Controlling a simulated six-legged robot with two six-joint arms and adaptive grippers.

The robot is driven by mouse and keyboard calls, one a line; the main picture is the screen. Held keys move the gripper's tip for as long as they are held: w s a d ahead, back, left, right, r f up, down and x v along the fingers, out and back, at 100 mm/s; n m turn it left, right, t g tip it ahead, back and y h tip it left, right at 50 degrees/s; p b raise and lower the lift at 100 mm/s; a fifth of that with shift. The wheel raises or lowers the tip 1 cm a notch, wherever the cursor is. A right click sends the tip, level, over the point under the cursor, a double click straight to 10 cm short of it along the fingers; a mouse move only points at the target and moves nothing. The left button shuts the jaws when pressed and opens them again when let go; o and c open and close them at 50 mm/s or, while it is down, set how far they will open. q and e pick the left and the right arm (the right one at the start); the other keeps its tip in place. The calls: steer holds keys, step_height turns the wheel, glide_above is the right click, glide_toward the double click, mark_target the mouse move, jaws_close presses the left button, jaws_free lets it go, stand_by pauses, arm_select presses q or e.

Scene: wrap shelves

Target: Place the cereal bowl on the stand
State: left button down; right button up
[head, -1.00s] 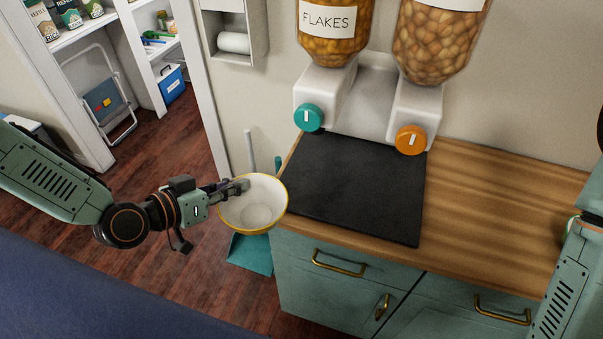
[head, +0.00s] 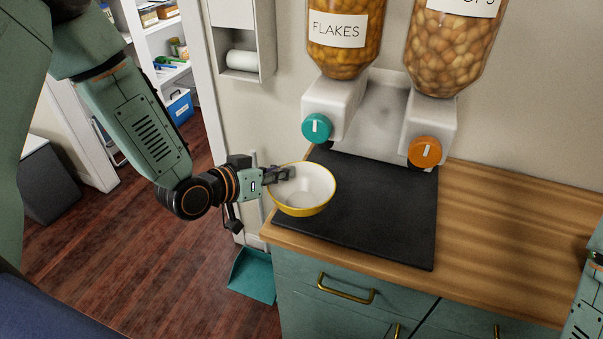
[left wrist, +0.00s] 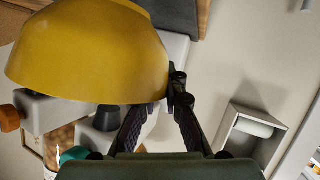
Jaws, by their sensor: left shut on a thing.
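The cereal bowl (head: 302,197) is white inside with a yellow outside and rim. My left gripper (head: 284,173) is shut on its left rim and holds it upright over the left part of the black mat (head: 370,220). I cannot tell whether its base touches the mat. In the left wrist view, the bowl's yellow outside (left wrist: 90,50) fills the upper left, with its rim between the fingertips (left wrist: 168,97). The white dispenser stand (head: 372,115) is behind the mat. My right gripper is out of view.
A flakes dispenser (head: 345,30) with a teal knob (head: 317,128) and another with an orange knob (head: 424,151) rise behind the mat. Wooden counter (head: 500,235) is clear to the right. A teal dustpan (head: 252,275) is on the floor left of the cabinet.

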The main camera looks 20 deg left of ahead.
mark_target(302, 171)
arm_select(q)
steer(key=w+d, duration=0.2)
steer(key=w, duration=0.1)
steer(key=w+d, duration=0.1)
steer(key=w, duration=0.1)
steer(key=shift+w, duration=0.25)
step_height(302, 171, down, 3)
steer(key=shift+a+f+b, duration=0.1)
steer(key=shift+f+b, duration=0.1)
steer(key=shift+b, duration=0.1)
steer(key=shift+w+f, duration=0.1)
steer(key=shift+w, duration=0.05)
steer(key=shift+f, duration=0.15)
steer(key=c, duration=1.4)
jaws_free()
steer(key=shift+c, duration=0.2)
